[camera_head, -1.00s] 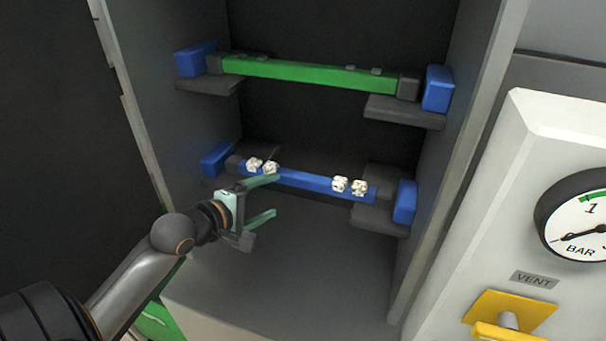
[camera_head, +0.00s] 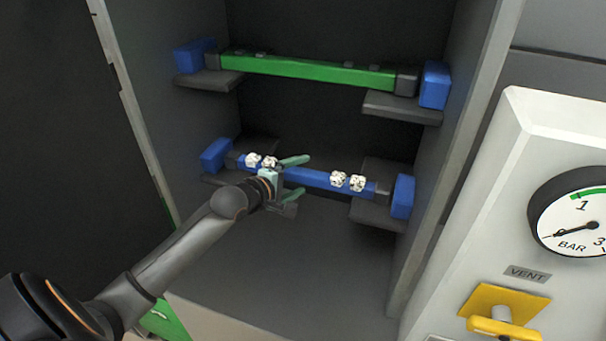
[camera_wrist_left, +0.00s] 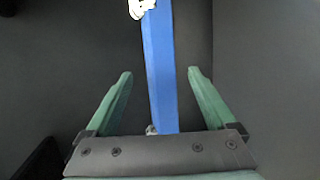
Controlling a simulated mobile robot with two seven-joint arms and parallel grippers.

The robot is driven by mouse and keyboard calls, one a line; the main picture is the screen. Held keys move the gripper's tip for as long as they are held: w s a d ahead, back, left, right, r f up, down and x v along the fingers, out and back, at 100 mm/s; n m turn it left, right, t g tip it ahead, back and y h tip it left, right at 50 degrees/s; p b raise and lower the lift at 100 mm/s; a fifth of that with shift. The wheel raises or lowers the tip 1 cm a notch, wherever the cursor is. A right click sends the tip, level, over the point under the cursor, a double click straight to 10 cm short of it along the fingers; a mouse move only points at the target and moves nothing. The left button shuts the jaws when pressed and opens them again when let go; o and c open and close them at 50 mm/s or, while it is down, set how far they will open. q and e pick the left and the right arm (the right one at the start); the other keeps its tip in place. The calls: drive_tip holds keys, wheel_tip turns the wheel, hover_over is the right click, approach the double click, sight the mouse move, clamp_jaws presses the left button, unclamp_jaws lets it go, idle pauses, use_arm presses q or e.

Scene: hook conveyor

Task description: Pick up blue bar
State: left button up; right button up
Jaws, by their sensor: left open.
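The blue bar (camera_head: 315,179) lies level across the lower pair of grey supports in the cabinet, with white knobbly pieces on top near each end. My left gripper (camera_head: 296,178) is open at the bar's middle, its green fingers pointing into the cabinet, one above and one below the bar's line. In the left wrist view the blue bar (camera_wrist_left: 159,70) runs between the two spread fingers of the left gripper (camera_wrist_left: 160,75), with gaps on both sides. The gripper covers part of the bar in the head view. My right gripper is not in view.
A green bar (camera_head: 305,73) rests on the upper supports. Blue end blocks (camera_head: 403,196) flank the bars. A white panel (camera_head: 480,190) with a gauge (camera_head: 575,222) and a yellow valve handle (camera_head: 497,308) stands at the right. The cabinet floor (camera_head: 300,262) is clear.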

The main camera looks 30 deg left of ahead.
use_arm(q)
drive_tip(key=shift+w, duration=0.2)
drive_tip(key=shift+c, duration=0.3)
clamp_jaws()
idle(0.3)
drive_tip(key=shift+s+f, duration=0.1)
idle(0.5)
